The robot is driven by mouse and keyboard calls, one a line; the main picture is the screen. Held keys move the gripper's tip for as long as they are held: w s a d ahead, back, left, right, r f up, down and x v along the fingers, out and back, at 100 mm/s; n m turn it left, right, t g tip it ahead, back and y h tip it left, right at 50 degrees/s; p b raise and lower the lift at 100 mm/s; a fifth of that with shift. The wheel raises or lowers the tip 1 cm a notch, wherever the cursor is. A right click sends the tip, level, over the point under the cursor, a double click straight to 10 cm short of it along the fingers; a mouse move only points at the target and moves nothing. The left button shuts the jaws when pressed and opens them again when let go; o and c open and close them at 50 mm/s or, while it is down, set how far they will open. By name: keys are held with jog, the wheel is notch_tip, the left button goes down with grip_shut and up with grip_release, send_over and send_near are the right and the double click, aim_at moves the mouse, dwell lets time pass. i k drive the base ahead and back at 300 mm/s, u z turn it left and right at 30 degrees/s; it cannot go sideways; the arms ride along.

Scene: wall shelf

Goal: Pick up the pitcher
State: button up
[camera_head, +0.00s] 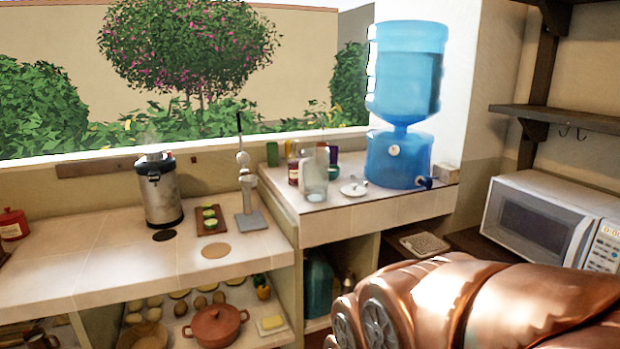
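A clear glass pitcher (314,178) stands upright on the raised tiled counter (345,229), left of the blue water dispenser. It is see-through, so its handle and rim are hard to make out. Small bottles and cups stand close behind it, and a small white dish (353,189) lies just to its right. My gripper's fingers do not show in this view, and nothing is touching the pitcher.
A blue water dispenser (391,160) stands right of the pitcher. A metal canister (160,192), a small board (211,221) and a tap-like stand (246,190) are on the lower counter. A microwave (541,222) is at right. Large copper-coloured parts block the lower right.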

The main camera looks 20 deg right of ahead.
aim_at(315, 163)
jog(key=z, duration=0.25)
jog(key=i, duration=0.95)
jog(key=u, duration=0.4)
